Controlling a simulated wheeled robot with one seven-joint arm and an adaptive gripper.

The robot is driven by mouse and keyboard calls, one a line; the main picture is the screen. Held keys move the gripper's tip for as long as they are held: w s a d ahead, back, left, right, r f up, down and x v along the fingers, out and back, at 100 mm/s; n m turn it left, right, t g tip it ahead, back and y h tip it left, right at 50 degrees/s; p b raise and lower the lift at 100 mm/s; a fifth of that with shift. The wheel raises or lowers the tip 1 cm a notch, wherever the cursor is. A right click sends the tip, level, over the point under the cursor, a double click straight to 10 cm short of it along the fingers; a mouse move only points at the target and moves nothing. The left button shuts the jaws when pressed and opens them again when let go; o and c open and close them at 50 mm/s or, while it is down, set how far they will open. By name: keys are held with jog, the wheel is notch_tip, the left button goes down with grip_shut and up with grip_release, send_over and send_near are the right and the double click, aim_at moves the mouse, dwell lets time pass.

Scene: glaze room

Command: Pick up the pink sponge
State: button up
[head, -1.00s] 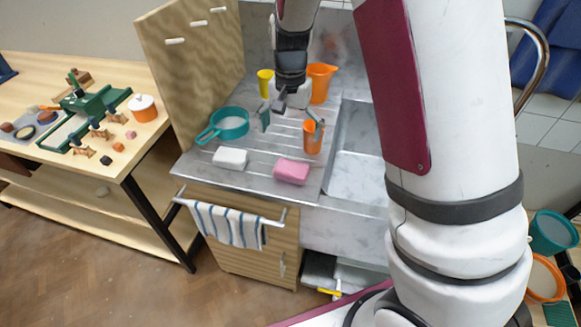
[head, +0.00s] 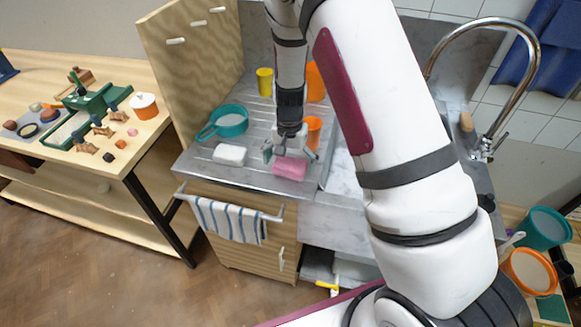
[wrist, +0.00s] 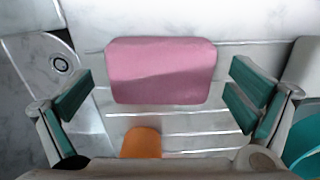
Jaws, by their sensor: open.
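The pink sponge (head: 290,168) lies on the ridged draining board near its front edge. In the wrist view the sponge (wrist: 161,70) lies ahead of my gripper (wrist: 158,95), roughly midway between the two teal-padded fingers, with a gap on each side. In the head view my gripper (head: 287,152) is open and empty, pointing down just above and behind the sponge, partly overlapping it. Whether a finger touches the sponge cannot be told from the head view.
A white sponge (head: 229,155) lies just left, with a teal strainer-like pan (head: 229,122) behind it. An orange cup (head: 313,131) stands close behind my gripper. A yellow cup (head: 265,82) stands farther back. The sink is at right, under a tall tap (head: 530,75).

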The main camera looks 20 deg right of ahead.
jog(key=shift+f, duration=0.5)
jog(key=c, duration=0.9)
jog(key=shift+w+r, duration=0.1)
jog(key=shift+r, duration=0.7)
jog(key=shift+s+d+r+b, duration=0.1)
jog(key=shift+s+r+b, duration=0.1)
jog(key=shift+r, duration=0.35)
jog(key=shift+s+r+b, duration=0.1)
jog(key=shift+r+b, duration=0.1)
jog(key=shift+r, duration=0.3)
jog(key=s+d, duration=0.2)
jog(key=s, duration=0.2)
jog(key=s+d+r, duration=0.1)
jog(key=s+d, duration=0.1)
jog(key=s, duration=0.3)
jog(key=s+d+b, duration=0.1)
jog(key=s+d, duration=0.1)
jog(key=s, duration=0.3)
jog(key=shift+s+d+r, duration=0.1)
jog(key=shift+r, duration=0.05)
jog(key=shift+o, duration=0.3)
